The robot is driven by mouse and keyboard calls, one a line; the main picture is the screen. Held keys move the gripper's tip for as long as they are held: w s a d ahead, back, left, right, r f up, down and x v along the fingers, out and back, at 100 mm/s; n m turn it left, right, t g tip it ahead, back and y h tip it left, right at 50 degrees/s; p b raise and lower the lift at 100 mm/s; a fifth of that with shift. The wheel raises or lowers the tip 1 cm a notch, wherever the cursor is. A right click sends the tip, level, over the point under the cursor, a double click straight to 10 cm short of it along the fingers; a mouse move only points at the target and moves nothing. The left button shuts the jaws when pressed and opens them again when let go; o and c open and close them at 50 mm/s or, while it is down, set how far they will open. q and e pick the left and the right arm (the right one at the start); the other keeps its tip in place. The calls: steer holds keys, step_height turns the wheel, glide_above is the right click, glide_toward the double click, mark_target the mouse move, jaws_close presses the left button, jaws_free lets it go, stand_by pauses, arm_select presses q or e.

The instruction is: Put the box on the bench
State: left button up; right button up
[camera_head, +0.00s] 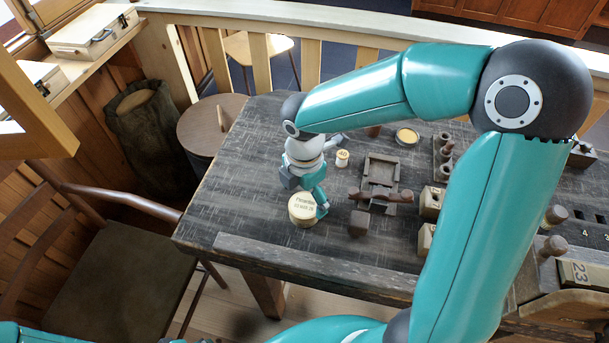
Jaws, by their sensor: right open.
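A round, cream-coloured box (302,210) with dark lettering on its lid is at the left part of the dark wooden bench (235,205). It seems to sit on the bench top, near the front edge. My right gripper (307,196) is open right at the box, with one teal finger against or close beside its right side. The other finger is behind or above the box, partly hidden; I cannot tell if it touches. My left gripper is out of view.
A small spool (342,158), a square wooden tray (381,169), a dark block (359,223) and a round tin (406,137) stand right of the gripper. A round stool (207,125) and a chair (130,270) are left of the bench.

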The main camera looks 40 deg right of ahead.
mark_target(305, 205)
step_height(305, 205, up, 7)
stand_by(0.3)
steer(key=shift+f, duration=0.1)
stand_by(0.4)
